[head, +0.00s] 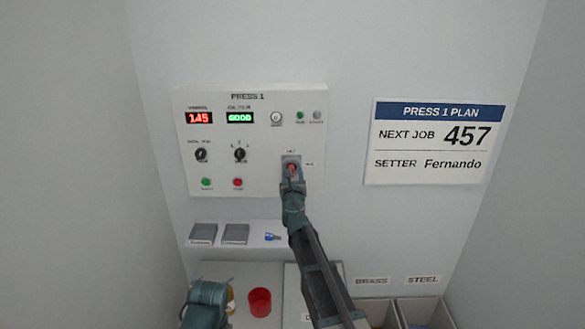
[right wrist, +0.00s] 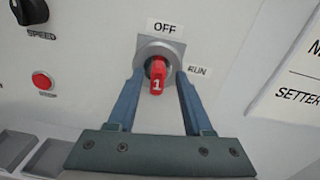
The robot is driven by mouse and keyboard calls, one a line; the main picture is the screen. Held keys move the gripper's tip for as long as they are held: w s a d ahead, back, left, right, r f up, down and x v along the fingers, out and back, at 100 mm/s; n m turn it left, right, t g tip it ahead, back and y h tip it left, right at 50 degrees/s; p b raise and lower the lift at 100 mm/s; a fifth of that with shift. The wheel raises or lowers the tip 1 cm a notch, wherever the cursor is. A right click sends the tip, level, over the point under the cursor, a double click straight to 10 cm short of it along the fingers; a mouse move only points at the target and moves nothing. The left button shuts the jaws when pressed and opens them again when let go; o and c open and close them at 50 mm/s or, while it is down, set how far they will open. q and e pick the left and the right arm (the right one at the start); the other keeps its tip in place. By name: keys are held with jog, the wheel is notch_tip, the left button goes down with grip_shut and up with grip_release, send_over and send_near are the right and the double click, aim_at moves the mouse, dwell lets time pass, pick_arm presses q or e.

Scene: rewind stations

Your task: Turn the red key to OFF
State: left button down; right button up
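The red key (head: 292,168) sits in a round grey switch on the Press 1 panel (head: 260,180). In the right wrist view the red key (right wrist: 157,76) carries a "1" and stands roughly upright in the picture. The OFF label (right wrist: 165,27) is above the switch and the RUN label (right wrist: 199,70) is to its right. My right gripper (right wrist: 159,73) is open, one finger on each side of the key, with gaps visible. In the head view my right gripper (head: 291,180) partly covers the switch. My left gripper (head: 207,296) is low at the left, its fingers unclear.
The panel also bears a speed knob (right wrist: 34,11), a red stop button (right wrist: 43,81) and lit displays (head: 240,117). Below is a shelf with grey trays (head: 235,233) and a blue item (head: 272,237). A red cylinder (head: 260,301) and bins (head: 425,311) stand lower.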

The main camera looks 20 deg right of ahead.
jog(key=shift+a, duration=0.1)
jog(key=v, duration=1.4)
jog(key=s+a+f+m+g+h+b, duration=0.1)
jog(key=s+f+m+g+b, duration=0.35)
jog(key=f+m, duration=0.55)
jog(key=s+a+f+m+g+h+b, duration=0.1)
jog(key=s+f+m+g+b, duration=0.4)
jog(key=f+m, duration=0.5)
jog(key=s+a+f+m+g+y+b, duration=0.2)
jog(key=s+a+f+m+g, duration=0.2)
jog(key=s+f, duration=0.4)
jog(key=s+a+f+m+g+y+b, duration=0.2)
jog(key=s+a+f+m, duration=0.4)
jog(key=s+a, duration=0.3)
jog(key=s+f+g+y, duration=0.1)
jog(key=s+g, duration=0.1)
jog(key=s, duration=0.1)
jog(key=shift+s+a+f, duration=0.2)
jog(key=shift+a+f, duration=0.1)
jog(key=shift+f, duration=0.1)
jog(key=shift+d, duration=0.1)
